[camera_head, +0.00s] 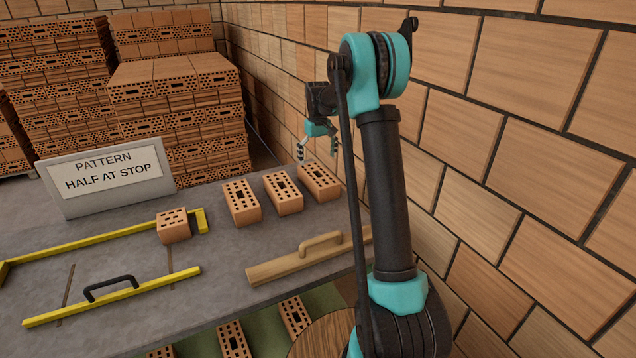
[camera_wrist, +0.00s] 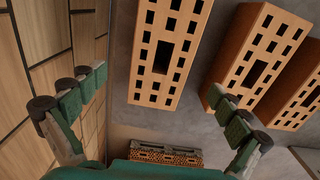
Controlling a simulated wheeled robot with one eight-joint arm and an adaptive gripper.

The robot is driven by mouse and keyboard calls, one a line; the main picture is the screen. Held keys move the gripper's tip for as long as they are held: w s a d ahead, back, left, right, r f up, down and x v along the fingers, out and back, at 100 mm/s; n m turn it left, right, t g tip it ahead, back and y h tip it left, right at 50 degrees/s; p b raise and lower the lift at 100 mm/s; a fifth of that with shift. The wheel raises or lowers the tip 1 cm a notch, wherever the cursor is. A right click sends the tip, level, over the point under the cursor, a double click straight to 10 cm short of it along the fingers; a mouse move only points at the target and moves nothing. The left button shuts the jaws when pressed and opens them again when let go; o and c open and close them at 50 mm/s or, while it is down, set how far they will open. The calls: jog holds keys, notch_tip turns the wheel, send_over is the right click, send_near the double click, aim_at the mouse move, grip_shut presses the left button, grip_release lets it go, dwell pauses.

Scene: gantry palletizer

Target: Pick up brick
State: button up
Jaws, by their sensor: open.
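Three whole perforated bricks stand in a row on the grey table in the head view: a left brick (camera_head: 241,202), a middle brick (camera_head: 283,193) and a right brick (camera_head: 318,181). A half brick (camera_head: 173,226) sits by the end of a yellow bar. My gripper (camera_head: 318,150) is open and empty above the right brick. In the wrist view, that brick (camera_wrist: 172,50) lies ahead, between the directions of the two spread fingers (camera_wrist: 155,98). The middle brick (camera_wrist: 259,62) is beside it, partly behind the right finger. Nothing touches the pads that I can see.
A sign (camera_head: 107,178) reads "PATTERN HALF AT STOP". Yellow bars (camera_head: 112,297) and a wooden float (camera_head: 308,257) lie on the table (camera_head: 225,275). Brick stacks (camera_head: 180,110) stand behind. A brick-patterned wall (camera_head: 500,130) runs close along the right side.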

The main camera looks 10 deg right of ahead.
aim_at(318, 174)
jog(key=shift+s+f, duration=0.15)
jog(key=shift+f, duration=1.75)
jog(key=shift+s+f, duration=0.15)
jog(key=shift+f, duration=1.7)
jog(key=c, duration=1.9)
jog(key=shift+r, duration=0.2)
notch_tip(318, 174, up, 20)
jog(key=shift+f, duration=0.1)
